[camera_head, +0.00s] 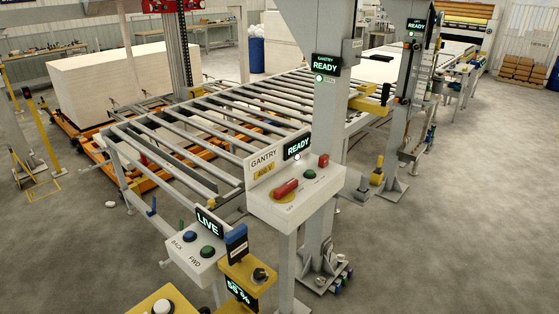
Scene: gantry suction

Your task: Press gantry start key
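The gantry control box (297,206) is a white box on a grey post at the middle of the view. Its upright plate (264,161) reads GANTRY, and a lit display (298,147) beside it reads READY. On its sloped top are a red rotary handle (286,189) on a yellow base, a round green key (310,174) and a red knob (323,160). The small labels by these controls are too small to read. The green key is in clear sight. My gripper is not in view.
A second white box (196,262) with BACK and FWD buttons and a LIVE display stands front left. A yellow box with a black knob (260,274) is beside it. A roller conveyor (215,125) lies behind, next to a grey gantry column (325,130). Floor (450,220) at right is clear.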

